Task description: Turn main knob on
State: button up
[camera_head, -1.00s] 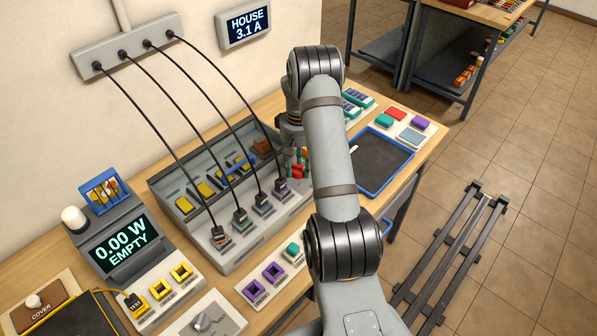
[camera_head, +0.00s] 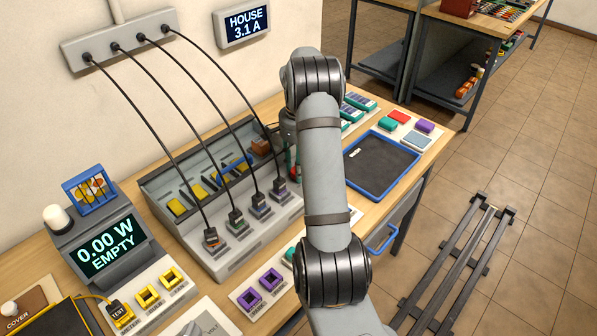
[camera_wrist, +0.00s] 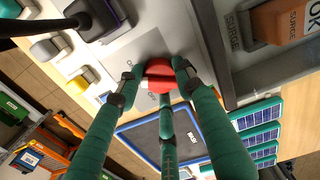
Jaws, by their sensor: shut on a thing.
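The red main knob (camera_wrist: 157,80) sits on a light grey plate of the panel in the wrist view. My gripper (camera_wrist: 160,72) has green fingers closed around the knob, one on each side and another from below. In the head view my arm hides most of the gripper and knob; only a bit of green and red shows at the arm's left edge.
Black cables run from the wall strip (camera_head: 126,38) to plugs on the sloped panel (camera_head: 222,262), left of my arm. An orange surge block (camera_wrist: 285,20) is close by in the wrist view. A blue-rimmed dark tray (camera_head: 377,191) lies to the right. The wall display (camera_head: 241,21) reads HOUSE 3.1 A.

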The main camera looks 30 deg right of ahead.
jog(key=shift+m+b, duration=0.6)
jog(key=shift+m, duration=1)
jog(key=o, duration=1.1)
jog(key=shift+o, duration=0.2)
jog(key=shift+r, duration=0.1)
notch_tip(320, 180, up, 12)
